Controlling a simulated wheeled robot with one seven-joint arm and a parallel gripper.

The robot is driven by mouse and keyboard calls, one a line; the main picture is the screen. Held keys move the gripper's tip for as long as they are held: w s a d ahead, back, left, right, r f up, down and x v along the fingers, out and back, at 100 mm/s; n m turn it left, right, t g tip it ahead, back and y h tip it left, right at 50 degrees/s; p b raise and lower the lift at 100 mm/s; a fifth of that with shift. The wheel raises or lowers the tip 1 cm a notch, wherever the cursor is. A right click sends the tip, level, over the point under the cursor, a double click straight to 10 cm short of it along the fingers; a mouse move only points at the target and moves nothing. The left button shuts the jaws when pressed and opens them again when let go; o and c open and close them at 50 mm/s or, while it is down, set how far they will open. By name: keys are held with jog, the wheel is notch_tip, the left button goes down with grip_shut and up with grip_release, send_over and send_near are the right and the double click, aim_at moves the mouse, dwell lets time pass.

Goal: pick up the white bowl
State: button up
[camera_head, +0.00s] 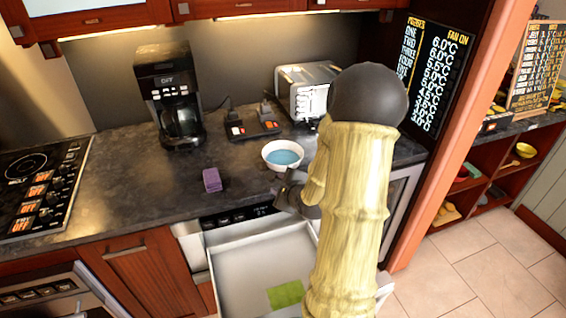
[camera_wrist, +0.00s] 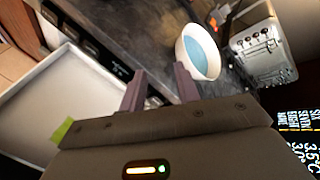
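The white bowl (camera_head: 283,155), blue inside, stands upright on the dark countertop, in front of the toaster. It also shows in the wrist view (camera_wrist: 199,52), ahead of my gripper and to the right. My gripper (camera_wrist: 160,85) has its two fingers apart with nothing between them. In the head view my gripper (camera_head: 287,188) is at the counter's front edge, just in front of the bowl, and apart from it in the wrist view. My arm hides part of the counter to the right of the bowl.
An open white drawer (camera_head: 245,262) with a green item (camera_head: 286,294) juts out below the counter. A purple block (camera_head: 212,180) lies left of the bowl. A control box (camera_head: 252,124), a toaster (camera_head: 303,90) and a coffee maker (camera_head: 175,95) stand behind.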

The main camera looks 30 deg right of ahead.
jog(key=d+m, duration=0.1)
jog(key=d+m+t, duration=0.1)
jog(key=m, duration=0.1)
jog(key=d+m+t, duration=0.1)
jog(key=shift+d+r+m, duration=0.15)
jog(key=shift+r+m, duration=0.1)
jog(key=shift+m, duration=0.15)
jog(key=p+x, duration=0.1)
jog(key=x, duration=1.1)
jog(key=shift+w+d+p, duration=0.15)
jog(key=shift+d+p, duration=0.05)
jog(key=shift+p, duration=0.15)
jog(key=shift+w, duration=0.35)
jog(key=x, duration=0.1)
jog(key=p+x, duration=0.1)
jog(key=x, duration=0.1)
jog(key=p+x, duration=0.1)
jog(key=shift+w+d+r, duration=0.1)
jog(key=shift+w+d, duration=0.15)
jog(key=shift+d, duration=0.05)
